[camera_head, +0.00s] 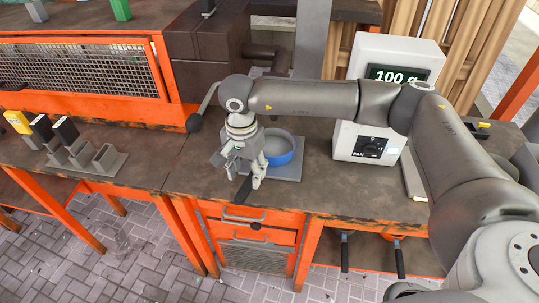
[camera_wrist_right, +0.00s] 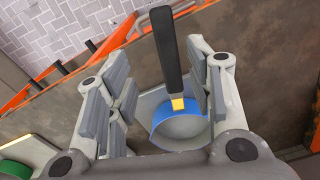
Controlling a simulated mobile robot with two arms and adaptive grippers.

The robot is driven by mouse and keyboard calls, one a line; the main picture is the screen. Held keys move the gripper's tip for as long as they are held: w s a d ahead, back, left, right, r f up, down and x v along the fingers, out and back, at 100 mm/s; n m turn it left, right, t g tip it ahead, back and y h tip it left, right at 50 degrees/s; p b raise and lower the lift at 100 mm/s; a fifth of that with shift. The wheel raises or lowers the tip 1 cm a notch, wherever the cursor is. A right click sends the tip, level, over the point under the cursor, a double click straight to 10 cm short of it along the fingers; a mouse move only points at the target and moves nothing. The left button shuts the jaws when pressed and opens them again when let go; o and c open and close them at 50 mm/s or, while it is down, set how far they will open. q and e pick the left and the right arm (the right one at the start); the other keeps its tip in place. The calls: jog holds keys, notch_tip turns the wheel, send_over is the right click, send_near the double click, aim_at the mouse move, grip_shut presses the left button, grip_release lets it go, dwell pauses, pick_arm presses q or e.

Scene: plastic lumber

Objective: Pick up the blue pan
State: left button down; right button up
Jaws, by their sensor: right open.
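The blue pan (camera_head: 285,159) sits on a grey plate (camera_head: 290,175) on the workbench. Its dark handle (camera_head: 244,190) points toward the bench's front edge. My right gripper (camera_head: 243,168) is open over the handle and partly hides the pan's left side. In the right wrist view, the pan (camera_wrist_right: 160,128) shows its blue wall, grey inside and a yellow piece at the handle's base. The black handle (camera_wrist_right: 168,55) runs between the spread fingers of the right gripper (camera_wrist_right: 162,88), with a gap visible on both sides. My left gripper is not in view.
A white scale (camera_head: 350,135) reading 100 g stands right of the pan. A grey holder (camera_head: 82,155) with yellow and black blocks stands at the left. A dark machine (camera_head: 205,50) is behind the gripper. The bench's front edge is near the handle.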

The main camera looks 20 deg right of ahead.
aim_at(245, 186)
notch_tip(245, 186, down, 4)
jog(key=shift+r+p, duration=0.25)
jog(key=shift+p, duration=0.1)
jog(key=shift+a+f+p, duration=0.1)
jog(key=shift+f+p, duration=0.3)
jog(key=shift+f, duration=0.05)
jog(key=f+p, duration=0.1)
jog(key=f, duration=0.3)
jog(key=shift+w+a+f+p, duration=0.1)
jog(key=shift+w+p, duration=0.3)
jog(key=shift+f, duration=0.2)
jog(key=shift+r, duration=0.1)
grip_shut()
